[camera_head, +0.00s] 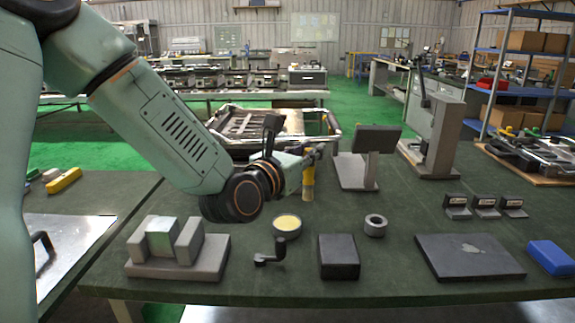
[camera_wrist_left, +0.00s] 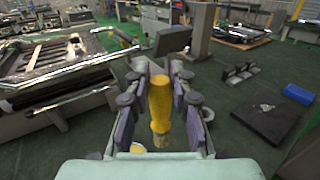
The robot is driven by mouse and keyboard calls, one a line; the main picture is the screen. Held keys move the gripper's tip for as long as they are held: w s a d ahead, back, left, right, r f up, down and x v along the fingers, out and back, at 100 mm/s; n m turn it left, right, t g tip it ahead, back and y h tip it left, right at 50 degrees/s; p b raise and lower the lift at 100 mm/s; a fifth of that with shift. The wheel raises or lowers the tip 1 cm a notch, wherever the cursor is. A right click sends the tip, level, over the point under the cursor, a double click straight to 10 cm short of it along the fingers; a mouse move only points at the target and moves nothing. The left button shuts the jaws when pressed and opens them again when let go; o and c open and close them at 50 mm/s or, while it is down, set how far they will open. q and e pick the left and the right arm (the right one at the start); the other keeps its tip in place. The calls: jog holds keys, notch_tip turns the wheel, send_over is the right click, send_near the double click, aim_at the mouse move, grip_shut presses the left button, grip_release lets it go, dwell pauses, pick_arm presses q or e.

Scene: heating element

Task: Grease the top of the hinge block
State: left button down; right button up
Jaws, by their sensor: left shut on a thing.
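My left gripper (camera_head: 306,163) is shut on a brush (camera_head: 308,183) with a yellow handle, held above the table. In the left wrist view the brush (camera_wrist_left: 160,100) stands between the fingers, its bristle end toward the camera. A round tin of yellow grease (camera_head: 287,223) stands on the table below and slightly left of the brush; a bit of it shows in the wrist view (camera_wrist_left: 137,148). A grey block with two uprights and a paler piece between them (camera_head: 178,262) stands at the left, apart from the brush; it looks like the hinge block. My right gripper is out of view.
A black crank (camera_head: 269,253), a black block (camera_head: 339,257), a grey ring (camera_head: 375,225) and a dark plate (camera_head: 469,257) lie along the front. A blue block (camera_head: 550,257) is at the right. A tilted panel on a stand (camera_head: 357,174) is behind the brush.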

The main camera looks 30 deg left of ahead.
pick_arm(q)
jog(key=w+a+f+n+y+b, duration=0.2)
jog(key=a+f, duration=0.4)
jog(key=f, duration=0.3)
jog(key=shift+a+n+y+b, duration=0.2)
jog(key=shift+n+y+b, duration=0.1)
jog(key=shift+y+b, duration=0.75)
jog(key=shift+s+r, duration=0.1)
jog(key=shift+f+b, duration=0.35)
jog(key=shift+f, duration=0.25)
dwell(0.8)
